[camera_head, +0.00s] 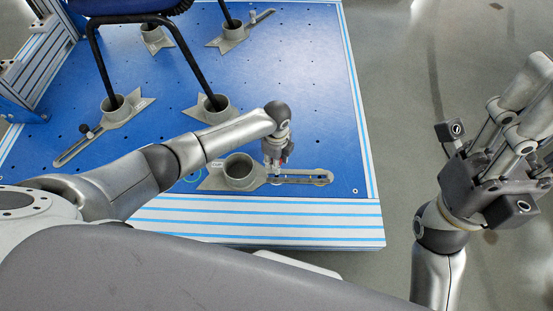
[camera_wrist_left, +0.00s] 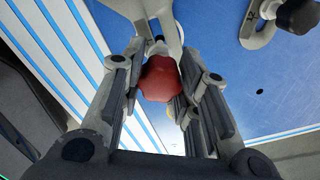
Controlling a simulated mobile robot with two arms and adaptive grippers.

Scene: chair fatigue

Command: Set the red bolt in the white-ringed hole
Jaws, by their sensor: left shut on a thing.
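The red bolt (camera_wrist_left: 160,78) shows its lobed red head in the left wrist view, between the fingers of my left gripper (camera_wrist_left: 158,92). My left gripper is shut on it. In the head view this gripper (camera_head: 276,165) points down over the slotted arm of the front grey bracket (camera_head: 213,180), right of its round cup. Only a speck of red shows there, and the bolt's lower end is hidden.
The blue platform (camera_head: 315,115) has small dark holes and a striped front edge. A chair with black legs (camera_head: 103,65) stands in other grey cups (camera_head: 213,108). A black-knobbed bolt (camera_head: 85,129) is on the left bracket; a black knob also shows in the wrist view (camera_wrist_left: 298,15).

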